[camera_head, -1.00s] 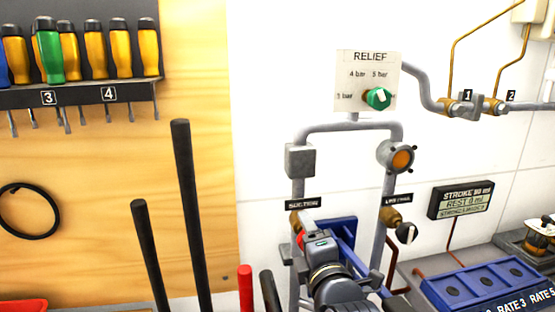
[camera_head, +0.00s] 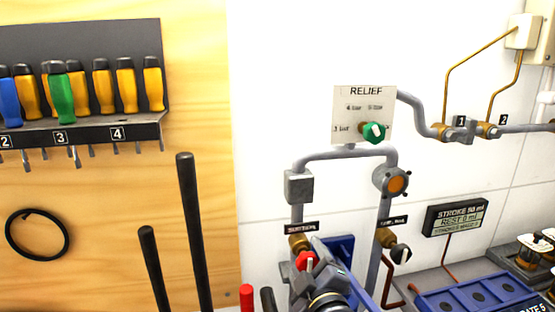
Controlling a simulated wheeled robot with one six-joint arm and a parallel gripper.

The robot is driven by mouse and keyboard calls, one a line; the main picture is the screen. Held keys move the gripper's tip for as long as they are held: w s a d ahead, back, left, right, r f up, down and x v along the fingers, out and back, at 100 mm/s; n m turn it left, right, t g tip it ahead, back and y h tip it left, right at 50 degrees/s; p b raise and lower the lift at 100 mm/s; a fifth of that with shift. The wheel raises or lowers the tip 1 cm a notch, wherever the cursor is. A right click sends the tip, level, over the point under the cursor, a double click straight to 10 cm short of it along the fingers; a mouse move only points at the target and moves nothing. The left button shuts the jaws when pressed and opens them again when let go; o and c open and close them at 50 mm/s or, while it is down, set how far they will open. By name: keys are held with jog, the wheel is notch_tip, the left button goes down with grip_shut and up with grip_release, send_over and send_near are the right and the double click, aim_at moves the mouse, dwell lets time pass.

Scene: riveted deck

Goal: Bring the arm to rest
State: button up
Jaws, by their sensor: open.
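A grey ribbed unit with a ringed collar (camera_head: 328,299) juts in at the bottom middle, in front of a blue bracket (camera_head: 341,254). I cannot tell from this picture whether any of it is mine. The bottom edge cuts it off.
A relief plate (camera_head: 350,105) with a green knob (camera_head: 374,132) sits above grey pipework on the white wall. A screwdriver rack (camera_head: 85,133) and a black ring (camera_head: 37,235) are at left. A blue tray (camera_head: 460,295) and display (camera_head: 456,217) are at right.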

jog(key=m+p, duration=0.6)
jog(key=shift+r, duration=0.2)
jog(key=shift+f+m+p, duration=0.15)
jog(key=shift+m+p, duration=1.2)
jog(key=shift+m, duration=0.05)
